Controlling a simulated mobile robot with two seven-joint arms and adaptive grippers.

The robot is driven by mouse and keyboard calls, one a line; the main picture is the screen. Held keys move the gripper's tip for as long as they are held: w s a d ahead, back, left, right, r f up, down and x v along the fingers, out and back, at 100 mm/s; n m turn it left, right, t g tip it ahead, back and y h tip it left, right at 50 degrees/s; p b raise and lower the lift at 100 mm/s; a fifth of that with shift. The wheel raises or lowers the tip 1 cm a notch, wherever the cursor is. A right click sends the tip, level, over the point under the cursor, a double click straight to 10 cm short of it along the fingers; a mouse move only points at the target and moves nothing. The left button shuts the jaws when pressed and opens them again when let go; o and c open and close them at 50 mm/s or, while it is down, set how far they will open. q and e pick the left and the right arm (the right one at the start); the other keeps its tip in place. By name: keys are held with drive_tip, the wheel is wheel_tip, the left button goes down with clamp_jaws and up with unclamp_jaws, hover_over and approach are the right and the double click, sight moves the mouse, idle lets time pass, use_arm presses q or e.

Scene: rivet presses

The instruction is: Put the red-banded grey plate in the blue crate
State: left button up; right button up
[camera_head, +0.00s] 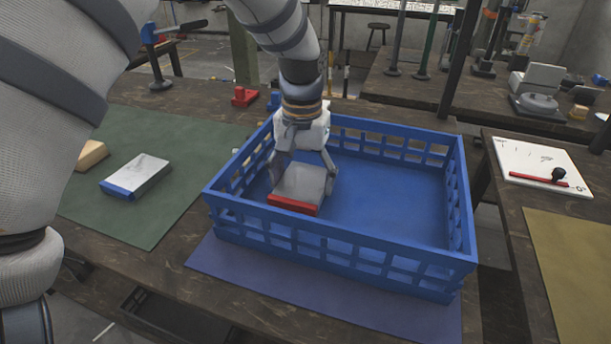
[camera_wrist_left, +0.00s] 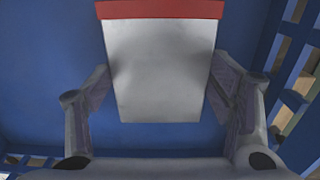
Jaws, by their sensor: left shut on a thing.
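The red-banded grey plate (camera_head: 301,184) is inside the walls of the blue crate (camera_head: 350,257), toward its left side. Its red band faces the near wall in the head view. My left gripper (camera_head: 301,176) reaches down into the crate and is shut on the plate, one finger on each side. In the left wrist view the plate (camera_wrist_left: 160,70) sits between the two fingers, red band at the top, with blue crate floor (camera_wrist_left: 40,80) around it. Whether the plate touches the floor I cannot tell. My right gripper is not in view.
A blue-banded grey plate (camera_head: 136,176) and a tan block (camera_head: 91,155) lie on a green mat (camera_head: 140,222) at the left. The crate's right half is empty. A white board (camera_head: 541,165) lies on the right-hand table.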

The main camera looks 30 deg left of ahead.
sight(303, 182)
use_arm(q)
drive_tip(key=o, duration=1.9)
drive_tip(key=shift+r, duration=0.1)
wheel_tip(303, 182, up, 12)
drive_tip(key=shift+p, duration=0.3)
